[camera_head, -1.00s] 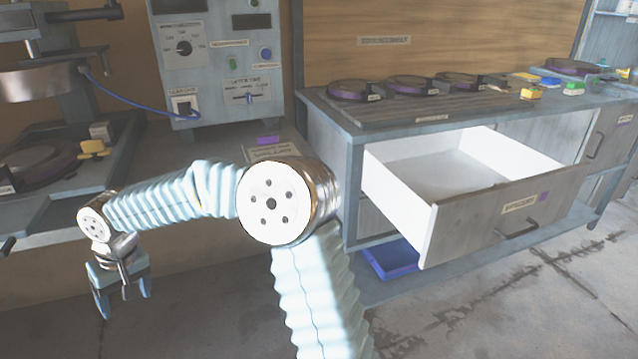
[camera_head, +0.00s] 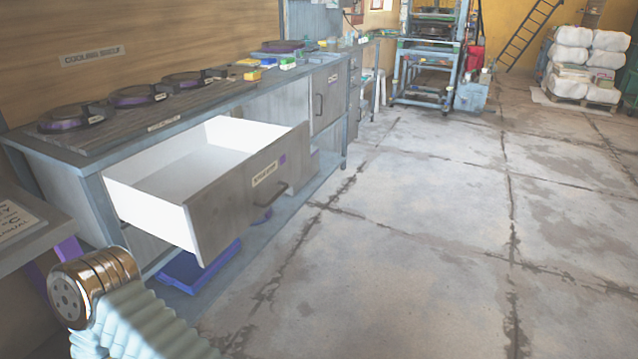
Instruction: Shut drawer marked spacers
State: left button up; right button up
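The open drawer (camera_head: 225,205) sticks far out of the grey cabinet under the cooling shelf, left of centre. It has a white, empty-looking inside and a grey wooden front. The front carries a small label, too blurred to read surely, a purple patch and a dark bar handle (camera_head: 272,201). Part of an arm of mine shows at the lower left, below and in front of the drawer, apart from it. Neither of my grippers is in view.
The cooling shelf top (camera_head: 130,122) holds several dark round plates and small coloured blocks. A blue tray (camera_head: 200,268) lies low under the drawer. A closed cabinet door (camera_head: 327,95) is further right. The concrete floor (camera_head: 420,250) to the right is wide and clear.

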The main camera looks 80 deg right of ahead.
aim_at(198, 189)
jog(key=z, duration=0.45)
jog(key=j+z, duration=0.1)
jog(key=z, duration=0.8)
jog(key=j+z, duration=0.1)
jog(key=z, duration=0.3)
jog(key=j+z, duration=0.1)
jog(key=z, duration=0.8)
jog(key=k+j+z, duration=0.1)
jog(key=j, duration=0.25)
jog(key=k+j, duration=0.1)
jog(key=j, duration=0.2)
jog(key=k+j+z, duration=0.15)
jog(key=j, duration=0.15)
jog(key=k+j+z, duration=0.1)
jog(key=j, duration=0.25)
jog(key=i+l+u, duration=0.15)
jog(key=l+u, duration=0.15)
jog(key=i+l+u, duration=0.1)
jog(key=l+u, duration=0.25)
